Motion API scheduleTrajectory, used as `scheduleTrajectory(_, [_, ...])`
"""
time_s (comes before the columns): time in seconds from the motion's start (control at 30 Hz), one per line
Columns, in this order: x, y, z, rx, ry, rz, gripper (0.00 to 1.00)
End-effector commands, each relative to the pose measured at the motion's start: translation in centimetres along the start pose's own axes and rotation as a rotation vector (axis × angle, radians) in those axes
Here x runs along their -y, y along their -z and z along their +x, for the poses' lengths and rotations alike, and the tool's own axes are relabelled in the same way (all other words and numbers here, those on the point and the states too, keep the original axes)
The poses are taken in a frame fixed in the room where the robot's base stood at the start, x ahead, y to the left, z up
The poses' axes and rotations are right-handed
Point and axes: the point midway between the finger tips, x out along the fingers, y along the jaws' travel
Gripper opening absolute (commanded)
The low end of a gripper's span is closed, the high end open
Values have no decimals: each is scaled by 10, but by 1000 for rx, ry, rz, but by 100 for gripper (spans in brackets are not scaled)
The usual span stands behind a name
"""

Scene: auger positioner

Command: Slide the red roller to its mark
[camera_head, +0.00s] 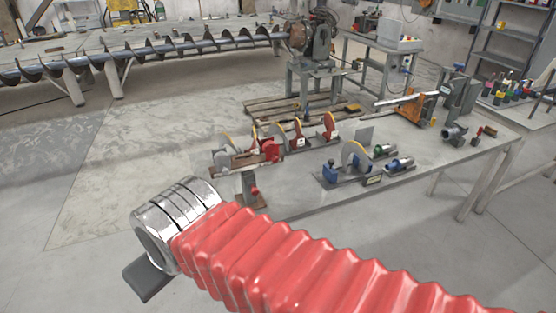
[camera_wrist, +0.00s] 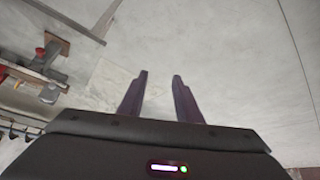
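I cannot single out the red roller for sure. Red parts (camera_head: 270,150) sit on a stand at the near left end of the grey bench (camera_head: 440,160), beside several discs with red mounts (camera_head: 329,127). A green-ended cylinder (camera_head: 382,150) and a blue-ended cylinder (camera_head: 399,164) lie on the bench further right. No mark can be made out. My gripper (camera_wrist: 160,76) is open and empty in the wrist view, its two dark fingers apart over bare floor. In the head view my red-sleeved arm crosses the foreground, short of the bench.
A disc on a blue-and-grey base (camera_head: 355,160) stands mid-bench. An orange clamp-like tool (camera_head: 412,106) is further back. A long auger (camera_head: 150,54) lies on supports behind. Shelves (camera_head: 510,40) stand at the right. The floor left of the bench is clear.

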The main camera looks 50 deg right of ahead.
Motion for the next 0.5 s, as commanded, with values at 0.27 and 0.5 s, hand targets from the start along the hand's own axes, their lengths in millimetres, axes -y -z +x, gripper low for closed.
scheduleTrajectory(0.27, [-12, 10, 8, -21, -27, 20, 36])
scheduleTrajectory(0.5, [-72, 51, 40, -128, -151, 87, 36])
